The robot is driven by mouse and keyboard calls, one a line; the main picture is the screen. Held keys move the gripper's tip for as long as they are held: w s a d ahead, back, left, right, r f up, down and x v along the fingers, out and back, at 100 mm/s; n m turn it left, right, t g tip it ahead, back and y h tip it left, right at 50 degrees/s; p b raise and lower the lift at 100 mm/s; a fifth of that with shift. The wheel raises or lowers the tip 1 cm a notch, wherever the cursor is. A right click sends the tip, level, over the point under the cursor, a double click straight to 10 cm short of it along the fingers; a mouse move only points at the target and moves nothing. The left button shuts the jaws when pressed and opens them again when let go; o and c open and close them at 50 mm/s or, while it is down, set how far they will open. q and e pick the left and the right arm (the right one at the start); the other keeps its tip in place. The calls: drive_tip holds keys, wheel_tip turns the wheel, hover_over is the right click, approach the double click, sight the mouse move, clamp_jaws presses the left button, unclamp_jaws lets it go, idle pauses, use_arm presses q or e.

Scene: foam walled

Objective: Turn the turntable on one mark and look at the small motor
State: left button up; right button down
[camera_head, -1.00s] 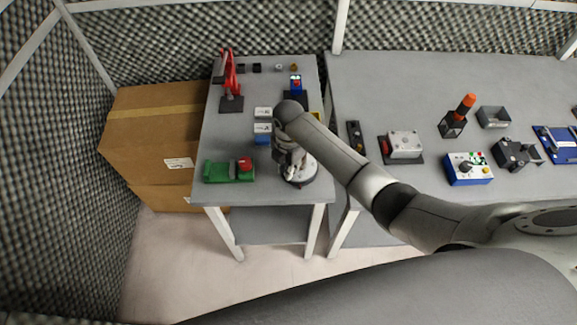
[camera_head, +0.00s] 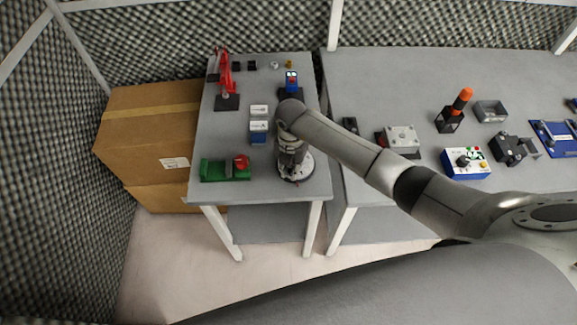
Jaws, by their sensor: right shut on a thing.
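The turntable (camera_head: 306,167) is a round disc with a pale top and dark rim near the front right corner of the left table. My right arm reaches in from the right, and its gripper (camera_head: 291,168) points down over the disc. The gripper is shut on the turntable, though my wrist and arm hide the fingertips and most of the disc. I cannot make out the small motor. My left gripper is out of view.
Close by on the left table are a green device with a red knob (camera_head: 226,170), white-and-blue boxes (camera_head: 259,127) and a red lever press (camera_head: 227,90). A control box (camera_head: 465,163) and other devices stand on the right table. Cardboard boxes (camera_head: 150,130) stand at left.

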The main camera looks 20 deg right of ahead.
sight(308, 171)
drive_tip(key=shift+s+d+f+n+b, duration=0.15)
drive_tip(key=shift+d+n+b, duration=0.25)
drive_tip(key=shift+n, duration=0.45)
drive_tip(key=shift+s+d+r+n+b, duration=0.1)
drive_tip(key=shift+s+d+n+b, duration=0.25)
drive_tip(key=shift+n, duration=0.5)
drive_tip(key=shift+d+n+b, duration=0.25)
drive_tip(key=shift+n+b, duration=0.3)
drive_tip(key=shift+n, duration=0.15)
drive_tip(key=shift+d+n+b, duration=0.2)
drive_tip(key=shift+n+b, duration=0.35)
drive_tip(key=shift+n, duration=0.15)
drive_tip(key=shift+w+d+f+n+b, duration=0.1)
drive_tip(key=shift+d+n+b, duration=0.4)
drive_tip(key=shift+n+b, duration=0.7)
drive_tip(key=shift+d+n+b, duration=0.5)
drive_tip(key=shift+n+b, duration=0.6)
drive_tip(key=shift+n, duration=0.1)
drive_tip(key=shift+w+d+n+b, duration=0.15)
drive_tip(key=shift+d+n+b, duration=0.3)
drive_tip(key=shift+n+b, duration=0.75)
drive_tip(key=shift+r, duration=0.2)
drive_tip(key=c, duration=1.4)
unclamp_jaws()
drive_tip(key=shift+o, duration=0.2)
